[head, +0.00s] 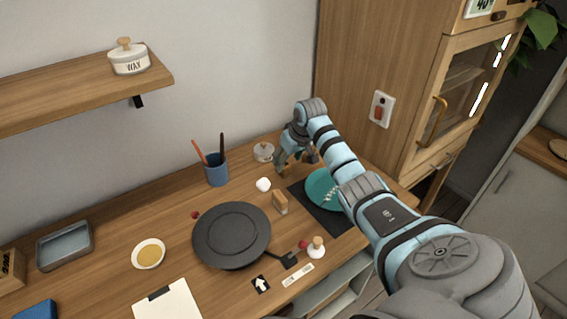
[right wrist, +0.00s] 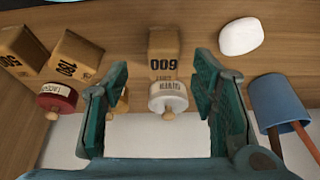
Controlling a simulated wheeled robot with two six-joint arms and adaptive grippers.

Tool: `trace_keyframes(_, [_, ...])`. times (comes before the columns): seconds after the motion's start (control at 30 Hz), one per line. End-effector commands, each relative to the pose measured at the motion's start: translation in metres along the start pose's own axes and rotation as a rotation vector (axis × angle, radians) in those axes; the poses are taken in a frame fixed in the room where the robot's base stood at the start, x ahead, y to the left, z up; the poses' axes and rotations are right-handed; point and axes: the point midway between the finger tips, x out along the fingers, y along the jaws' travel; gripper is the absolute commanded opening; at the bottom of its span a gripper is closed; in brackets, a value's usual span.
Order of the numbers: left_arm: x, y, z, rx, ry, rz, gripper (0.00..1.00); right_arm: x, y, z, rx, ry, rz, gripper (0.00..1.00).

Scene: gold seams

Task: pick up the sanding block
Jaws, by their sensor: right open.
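In the right wrist view, a tan block marked 600 (right wrist: 164,52) stands beyond my open right gripper (right wrist: 166,104), in line with the gap between its fingers. Two more tan numbered blocks stand to its left, one marked 180 (right wrist: 76,56) and one at the edge (right wrist: 20,50). Which one is the sanding block I cannot tell for sure. In the head view my right gripper (head: 296,164) is low over the back of the worktop and hides most of these blocks. My left gripper is not in view.
A white lump (head: 264,184), a blue brush pot (head: 216,172) and a teal plate (head: 322,190) are nearby. A dark turntable (head: 232,236) stands nearer.

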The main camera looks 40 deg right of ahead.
Motion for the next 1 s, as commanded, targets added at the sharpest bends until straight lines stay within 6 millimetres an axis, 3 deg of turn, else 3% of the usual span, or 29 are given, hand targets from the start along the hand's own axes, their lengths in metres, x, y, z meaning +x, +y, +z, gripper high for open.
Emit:
trace_keyframes(0.2, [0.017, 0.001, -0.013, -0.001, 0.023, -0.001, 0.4, 0.043, -0.004, -0.003, 0.002, -0.002, -0.001, 0.53])
trace_keyframes(0.47, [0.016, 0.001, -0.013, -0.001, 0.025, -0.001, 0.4, 0.046, -0.003, -0.003, 0.001, -0.001, 0.001, 0.53])
trace_keyframes(0.8, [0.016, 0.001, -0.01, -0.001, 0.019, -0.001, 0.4, 0.046, -0.003, -0.004, 0.001, -0.001, 0.001, 0.0])
trace_keyframes(1.0, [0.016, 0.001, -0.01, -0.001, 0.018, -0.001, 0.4, 0.046, -0.003, -0.004, 0.001, -0.001, 0.001, 0.0])
